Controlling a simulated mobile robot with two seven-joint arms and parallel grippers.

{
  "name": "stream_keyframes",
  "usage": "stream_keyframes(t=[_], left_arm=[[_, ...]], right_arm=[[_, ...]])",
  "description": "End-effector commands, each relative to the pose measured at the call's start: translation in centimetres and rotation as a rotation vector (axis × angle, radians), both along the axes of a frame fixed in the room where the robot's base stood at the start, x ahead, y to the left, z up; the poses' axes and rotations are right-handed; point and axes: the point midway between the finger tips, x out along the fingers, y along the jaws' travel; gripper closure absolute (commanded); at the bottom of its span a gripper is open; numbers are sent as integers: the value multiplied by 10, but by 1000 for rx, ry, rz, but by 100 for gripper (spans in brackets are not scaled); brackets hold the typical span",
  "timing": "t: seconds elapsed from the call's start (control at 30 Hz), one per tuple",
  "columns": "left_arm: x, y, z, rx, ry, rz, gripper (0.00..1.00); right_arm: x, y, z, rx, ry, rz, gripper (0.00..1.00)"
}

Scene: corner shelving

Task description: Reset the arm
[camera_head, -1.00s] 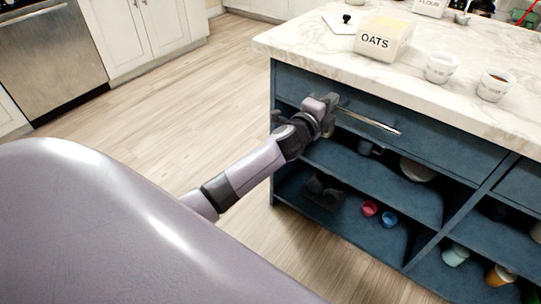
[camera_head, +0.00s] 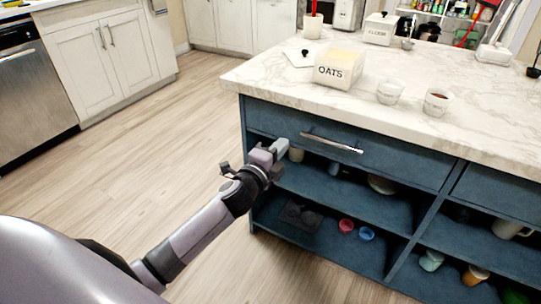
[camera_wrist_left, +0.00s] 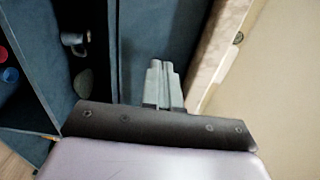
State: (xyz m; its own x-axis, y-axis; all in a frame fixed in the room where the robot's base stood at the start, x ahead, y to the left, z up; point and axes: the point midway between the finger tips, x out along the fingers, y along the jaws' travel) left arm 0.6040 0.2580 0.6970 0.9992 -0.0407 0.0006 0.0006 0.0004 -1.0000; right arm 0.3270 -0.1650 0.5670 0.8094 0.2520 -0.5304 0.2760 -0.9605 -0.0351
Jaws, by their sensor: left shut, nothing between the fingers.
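My left gripper (camera_head: 281,147) is in front of the blue island's top drawer (camera_head: 345,155), just left of and below the drawer's metal handle (camera_head: 331,143). In the left wrist view its two grey fingers (camera_wrist_left: 162,72) are together with nothing between them. The drawer looks shut. The fingers look apart from the handle. My left arm reaches in from the lower left. My right gripper is not in either view.
The marble countertop (camera_head: 300,88) carries an OATS box (camera_head: 339,70) and two cups (camera_head: 390,92). Open shelves below hold a red cup (camera_head: 346,226), a blue cup (camera_head: 366,234) and other dishes. The wooden floor (camera_head: 150,140) at left is clear.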

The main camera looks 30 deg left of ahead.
Motion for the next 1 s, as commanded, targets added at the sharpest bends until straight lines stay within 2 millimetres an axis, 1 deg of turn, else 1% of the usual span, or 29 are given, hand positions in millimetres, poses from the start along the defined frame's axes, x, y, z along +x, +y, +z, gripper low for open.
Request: stream_keyframes(t=[0.03, 0.1, 0.3, 0.4, 0.57, 0.67, 0.77, 0.83, 0.87, 0.9, 0.97, 1.0], left_arm=[[-9, 1, 0, 0, 2, 0, 100], [-19, 1, 0, 0, 2, 0, 100], [-38, 2, -1, 0, 2, 1, 100], [-43, 2, 0, 1, 1, 1, 100], [-45, 2, -1, 1, 1, 1, 100], [-49, 0, -5, -25, 14, 0, 100], [-65, -6, -22, -134, 63, 1, 100], [-85, -14, -41, -268, 126, 7, 100], [-96, -18, -49, -338, 158, 11, 100], [-111, -23, -62, -439, 205, 21, 100], [-136, -32, -79, -598, 280, 41, 100], [-153, -38, -89, -701, 329, 59, 100]], right_arm=[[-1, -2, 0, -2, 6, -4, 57], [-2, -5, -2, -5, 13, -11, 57], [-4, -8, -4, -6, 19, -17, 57], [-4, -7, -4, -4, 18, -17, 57], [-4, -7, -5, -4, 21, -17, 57], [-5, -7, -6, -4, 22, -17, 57], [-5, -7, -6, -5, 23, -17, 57], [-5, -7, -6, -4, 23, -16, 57], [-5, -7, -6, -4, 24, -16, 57], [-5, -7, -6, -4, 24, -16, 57], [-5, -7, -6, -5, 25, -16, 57], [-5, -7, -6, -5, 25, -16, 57]])
